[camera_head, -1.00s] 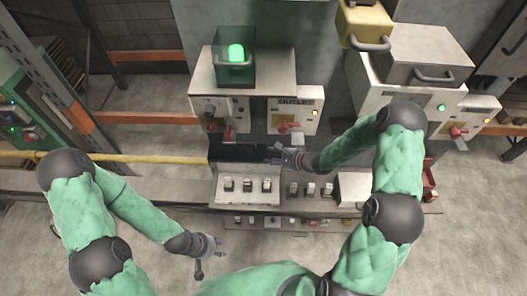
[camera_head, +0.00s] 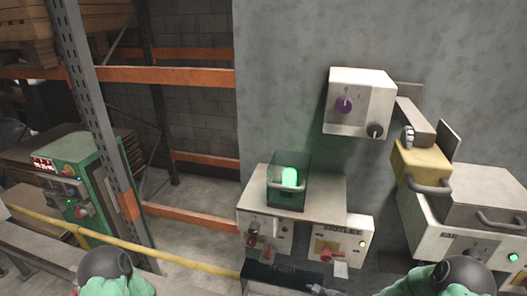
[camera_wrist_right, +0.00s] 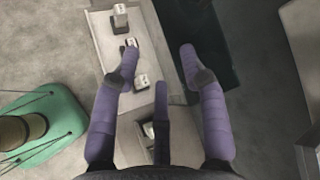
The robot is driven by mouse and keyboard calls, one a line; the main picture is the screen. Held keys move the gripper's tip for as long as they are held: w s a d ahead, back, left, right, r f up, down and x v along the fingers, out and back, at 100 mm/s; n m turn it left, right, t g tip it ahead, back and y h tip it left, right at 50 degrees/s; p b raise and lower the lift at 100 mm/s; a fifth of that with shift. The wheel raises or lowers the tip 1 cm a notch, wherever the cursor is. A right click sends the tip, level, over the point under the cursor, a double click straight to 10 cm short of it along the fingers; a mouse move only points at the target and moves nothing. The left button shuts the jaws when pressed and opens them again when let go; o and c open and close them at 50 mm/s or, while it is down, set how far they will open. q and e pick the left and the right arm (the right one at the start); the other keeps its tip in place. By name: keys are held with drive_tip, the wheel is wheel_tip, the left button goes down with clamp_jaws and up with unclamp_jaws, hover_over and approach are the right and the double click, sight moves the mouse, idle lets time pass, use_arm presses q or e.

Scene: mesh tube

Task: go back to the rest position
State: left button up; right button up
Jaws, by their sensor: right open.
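My right gripper (camera_wrist_right: 160,62) shows in the right wrist view with its purple padded fingers spread wide and nothing between them. It hangs over a light grey panel (camera_wrist_right: 112,50) with several white switches (camera_wrist_right: 142,81); a dark recess (camera_wrist_right: 205,45) lies to the right of the panel. In the head view only upper parts of my two arms show at the bottom edge. My left gripper is out of view there.
A yellow block (camera_head: 421,165) sits at right. A yellow rail (camera_head: 130,246) crosses lower left, near a green cabinet (camera_head: 85,185).

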drive_tip(key=s+a+f+n+g+h+b, duration=0.1)
drive_tip(key=s+a+f+n+b, duration=0.15)
drive_tip(key=f+b, duration=0.4)
drive_tip(key=s+a+f+n+g+b, duration=0.1)
drive_tip(key=s+f+n+b, duration=0.2)
drive_tip(key=f, duration=0.6)
drive_tip(key=s+a+f+n+g+h+b, duration=0.1)
drive_tip(key=s+a+f+b, duration=0.1)
drive_tip(key=s+f+b, duration=0.4)
drive_tip(key=s+a+f+n+g+b, duration=0.1)
drive_tip(key=s+f+n+g+b, duration=0.1)
drive_tip(key=s+f+n+b, duration=0.2)
drive_tip(key=s+a+f+n+g+h+b, duration=0.1)
drive_tip(key=s+a+f+n+g+b, duration=0.1)
drive_tip(key=s+f+b, duration=0.5)
wheel_tip(320, 180, down, 6)
drive_tip(key=s+n+g, duration=0.1)
drive_tip(key=s+n, duration=0.1)
drive_tip(key=shift+s+b, duration=0.3)
drive_tip(key=shift+b, duration=0.1)
drive_tip(key=shift+d, duration=0.1)
